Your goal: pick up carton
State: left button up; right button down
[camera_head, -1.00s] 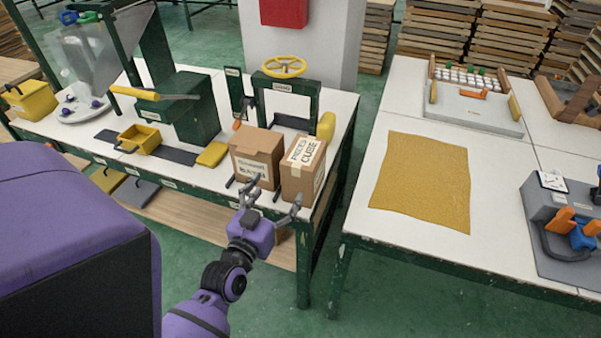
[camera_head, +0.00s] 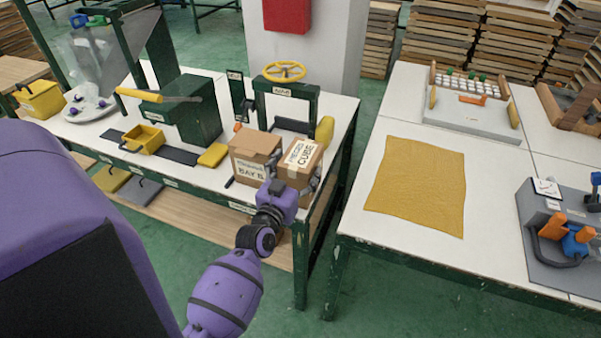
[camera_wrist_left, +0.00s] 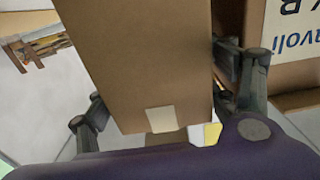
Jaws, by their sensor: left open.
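Two cardboard cartons stand side by side on the left table. The right carton (camera_head: 299,158) has a white label on top reading CUBE. The left carton (camera_head: 254,148) is wider and its label reads BAY B. My left gripper (camera_head: 292,184) is at the right carton, with its fingers on either side of it. In the left wrist view, the right carton (camera_wrist_left: 142,62) fills the space between the open fingers (camera_wrist_left: 160,100). One finger lies in the narrow gap next to the left carton (camera_wrist_left: 292,62). My right gripper is not in view.
A green press frame with a yellow handwheel (camera_head: 285,71) stands behind the cartons. A yellow rounded object (camera_head: 325,129) is close behind the right carton. A yellow pad (camera_head: 213,155) lies left of them. The right table holds a mustard cloth (camera_head: 416,185).

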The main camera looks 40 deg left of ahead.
pick_arm(q)
jog(key=x, duration=0.3)
jog(key=c, duration=1.3)
jog(key=shift+r, duration=0.15)
jog(key=shift+c, duration=1.3)
